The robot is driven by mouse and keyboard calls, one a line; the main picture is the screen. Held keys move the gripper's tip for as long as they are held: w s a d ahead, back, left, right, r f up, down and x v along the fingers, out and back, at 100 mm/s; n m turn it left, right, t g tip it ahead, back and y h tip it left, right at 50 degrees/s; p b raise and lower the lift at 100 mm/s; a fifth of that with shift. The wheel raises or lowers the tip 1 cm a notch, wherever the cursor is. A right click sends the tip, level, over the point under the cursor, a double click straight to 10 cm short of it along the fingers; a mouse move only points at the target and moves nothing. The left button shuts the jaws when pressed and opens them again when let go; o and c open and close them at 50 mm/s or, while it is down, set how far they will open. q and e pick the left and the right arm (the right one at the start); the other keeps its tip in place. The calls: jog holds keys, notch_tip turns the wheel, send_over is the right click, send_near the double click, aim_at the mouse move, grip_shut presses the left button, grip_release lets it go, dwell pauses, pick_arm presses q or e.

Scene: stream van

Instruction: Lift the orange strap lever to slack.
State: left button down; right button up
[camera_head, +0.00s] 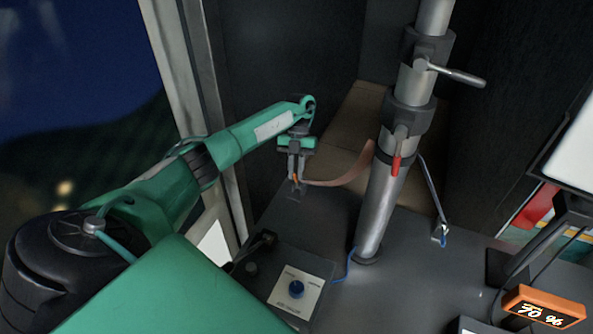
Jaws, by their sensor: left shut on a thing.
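The orange strap lever (297,180) is small and mostly hidden between the fingers of my left gripper (296,178). The gripper points down and is shut on it. A tan-orange strap (345,174) runs in a curve from the lever to the metal mast (384,200) on the right. The strap bows and does not look straight. My left arm reaches in from the left. My right gripper is not in view.
The mast carries a clamp with a grey handle (465,77) and a red-tipped lever (396,165). A control box with a blue knob (296,289) stands in front. An orange display (544,308) reading 70 % is at lower right. A window frame borders my arm.

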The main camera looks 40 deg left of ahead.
pick_arm(q)
jog(key=c, duration=1.4)
grip_release()
jog(key=b+v, duration=0.1)
jog(key=v, duration=1.2)
jog(key=shift+w+a+r, duration=0.1)
jog(key=shift+w+r, duration=0.05)
jog(key=shift+r, duration=0.2)
jog(key=shift+f, duration=0.1)
